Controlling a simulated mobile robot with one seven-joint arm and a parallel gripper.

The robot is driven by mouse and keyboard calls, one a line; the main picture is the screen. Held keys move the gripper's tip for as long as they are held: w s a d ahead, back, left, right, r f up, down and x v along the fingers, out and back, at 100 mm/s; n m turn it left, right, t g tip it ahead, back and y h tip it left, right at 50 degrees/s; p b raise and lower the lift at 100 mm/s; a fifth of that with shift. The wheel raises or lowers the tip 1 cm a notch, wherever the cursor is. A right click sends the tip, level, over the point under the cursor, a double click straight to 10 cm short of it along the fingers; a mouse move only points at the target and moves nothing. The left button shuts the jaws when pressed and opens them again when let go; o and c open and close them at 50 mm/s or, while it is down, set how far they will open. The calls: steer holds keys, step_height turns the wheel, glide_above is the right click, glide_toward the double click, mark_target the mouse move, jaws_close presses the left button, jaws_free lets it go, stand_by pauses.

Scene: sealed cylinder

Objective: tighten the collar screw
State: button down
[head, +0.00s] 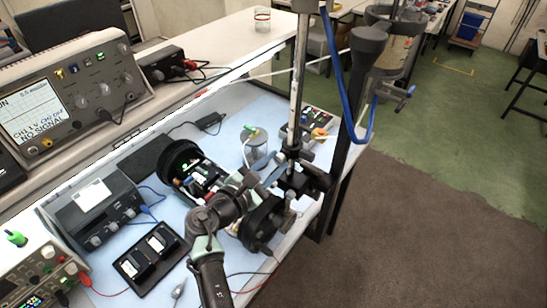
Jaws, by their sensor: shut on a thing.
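The cylinder lies on the blue bench mat, with one black end cap (181,158) at the upper left and another (262,224) at the lower right. Electronics (203,183) show between the caps. My gripper (268,184) is beside the dark clamp (302,184) on the vertical metal rod (301,85), above the cylinder. It appears shut on a small part at the clamp. I cannot make out the collar screw itself; my wrist and the clamp crowd that spot. My arm crosses part of the cylinder.
An oscilloscope (72,92) reading "NO SIGNAL" stands at the left. A grey box unit (92,208) and a black tray (150,256) are left of my arm. A glass jar (256,146) stands behind the cylinder. A blue hose (370,110) hangs at the right.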

steer(key=shift+w+d+r+n, duration=0.1)
steer(key=shift+d+r+n, duration=0.05)
steer(key=shift+n, duration=1.55)
steer(key=shift+h, duration=0.3)
steer(key=c, duration=0.8)
jaws_free()
steer(key=shift+o, duration=1.1)
steer(key=shift+w+d+f, duration=0.1)
steer(key=shift+w+f, duration=0.1)
steer(key=shift+s, duration=0.1)
